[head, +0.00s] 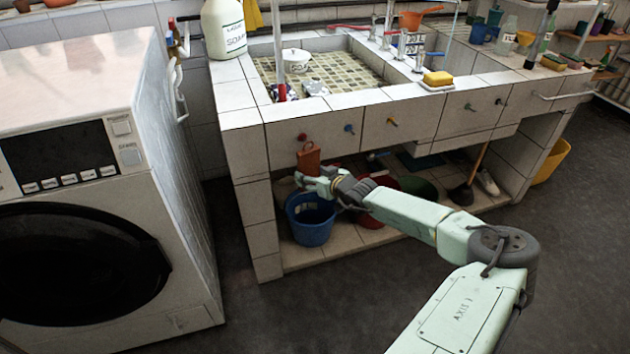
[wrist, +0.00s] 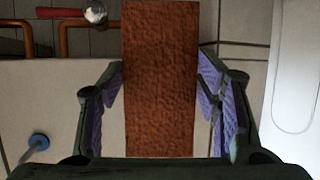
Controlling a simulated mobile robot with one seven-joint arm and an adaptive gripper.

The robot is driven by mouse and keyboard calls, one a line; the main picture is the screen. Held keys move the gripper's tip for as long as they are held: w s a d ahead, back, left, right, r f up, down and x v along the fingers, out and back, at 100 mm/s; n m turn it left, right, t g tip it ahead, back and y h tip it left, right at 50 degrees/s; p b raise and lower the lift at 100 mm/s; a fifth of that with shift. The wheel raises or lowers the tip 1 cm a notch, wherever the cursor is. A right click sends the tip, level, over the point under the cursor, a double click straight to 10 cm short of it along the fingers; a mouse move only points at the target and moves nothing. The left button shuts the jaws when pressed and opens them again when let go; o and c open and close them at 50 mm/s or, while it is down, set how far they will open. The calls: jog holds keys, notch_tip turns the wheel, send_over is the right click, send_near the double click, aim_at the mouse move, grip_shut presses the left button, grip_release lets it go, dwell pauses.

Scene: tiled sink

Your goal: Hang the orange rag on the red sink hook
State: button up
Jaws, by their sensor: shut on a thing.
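The orange rag (head: 309,159) is a flat rust-coloured strip standing upright above my gripper (head: 313,182) in the head view. In the wrist view the rag (wrist: 160,75) fills the middle, between the purple pads of my gripper (wrist: 160,110), which is shut on it. The red sink hook (head: 302,137) is on the tiled sink front, close to the rag's upper end in the head view. I cannot tell whether the rag touches the hook. The red hook is not clearly seen in the wrist view.
A blue hook (head: 349,129) and a yellow-orange hook (head: 392,122) sit to the right on the sink front. A blue bucket (head: 311,219) stands below my gripper. The washing machine (head: 100,170) is at the left. Pipes (wrist: 75,38) show in the wrist view.

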jog(key=shift+w+a+f+b, duration=0.15)
jog(key=shift+w+b, duration=0.1)
jog(key=shift+w, duration=0.15)
jog(key=shift+w+a+f+b, duration=0.1)
jog(key=shift+w+b, duration=0.1)
jog(key=shift+w, duration=0.15)
jog(key=shift+w+a+f+b, duration=0.15)
jog(key=shift+w+f+b, duration=0.25)
jog(key=shift+b, duration=0.7)
jog(key=shift+w, duration=0.15)
jog(key=o, duration=1.3)
jog(key=shift+o, duration=0.2)
